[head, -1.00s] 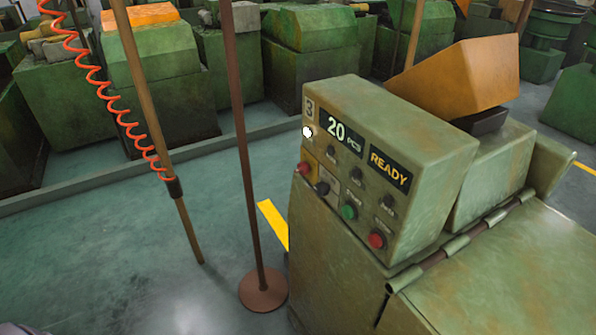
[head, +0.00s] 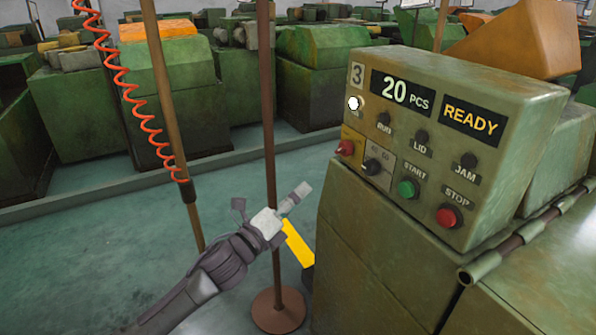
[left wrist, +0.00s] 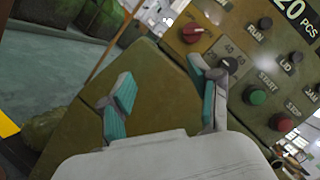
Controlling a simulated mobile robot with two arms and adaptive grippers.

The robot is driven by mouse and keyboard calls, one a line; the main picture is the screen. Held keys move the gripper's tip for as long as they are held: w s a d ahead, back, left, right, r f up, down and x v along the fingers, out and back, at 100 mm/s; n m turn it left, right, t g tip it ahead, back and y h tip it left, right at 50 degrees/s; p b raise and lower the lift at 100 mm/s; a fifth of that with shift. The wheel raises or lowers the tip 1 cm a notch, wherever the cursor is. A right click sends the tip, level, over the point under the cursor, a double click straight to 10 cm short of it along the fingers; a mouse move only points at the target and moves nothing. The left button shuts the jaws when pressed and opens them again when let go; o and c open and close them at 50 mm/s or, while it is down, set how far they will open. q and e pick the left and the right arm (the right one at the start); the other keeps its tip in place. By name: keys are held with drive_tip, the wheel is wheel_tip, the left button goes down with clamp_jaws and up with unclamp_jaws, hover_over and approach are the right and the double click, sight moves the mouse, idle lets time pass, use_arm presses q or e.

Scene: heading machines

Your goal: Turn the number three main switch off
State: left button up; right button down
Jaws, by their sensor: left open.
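The green control box (head: 530,100) bears the number 3 and displays reading "20 PCS" and "READY". Its red main switch knob (head: 345,147) sits on a yellow plate at the panel's lower left. The knob also shows in the left wrist view (left wrist: 192,32), near the top centre, beyond the fingers. My left gripper (head: 270,202) is open and empty, left of the box and below the knob, apart from it. Its two teal-padded fingers are spread in the left wrist view (left wrist: 160,78). My right gripper is not in view.
A black selector knob (head: 372,166), a green START button (head: 408,188) and a red STOP button (head: 448,216) are near the switch. A white lamp (head: 354,103) glows above it. A brown post (head: 268,110) stands close behind my left gripper.

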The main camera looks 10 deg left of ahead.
sight(339, 153)
use_arm(q)
wheel_tip(339, 153, up, 5)
drive_tip(key=s+m+h, duration=0.2)
drive_tip(key=m, duration=0.1)
drive_tip(key=x, duration=0.4)
drive_tip(key=p+x, duration=0.1)
drive_tip(key=x, duration=0.3)
drive_tip(key=f+x, duration=0.1)
drive_tip(key=x, duration=0.3)
drive_tip(key=shift+w+d, duration=0.3)
drive_tip(key=shift+d, duration=0.2)
drive_tip(key=shift+w+d+r, duration=0.15)
drive_tip(key=shift+w+d, duration=0.15)
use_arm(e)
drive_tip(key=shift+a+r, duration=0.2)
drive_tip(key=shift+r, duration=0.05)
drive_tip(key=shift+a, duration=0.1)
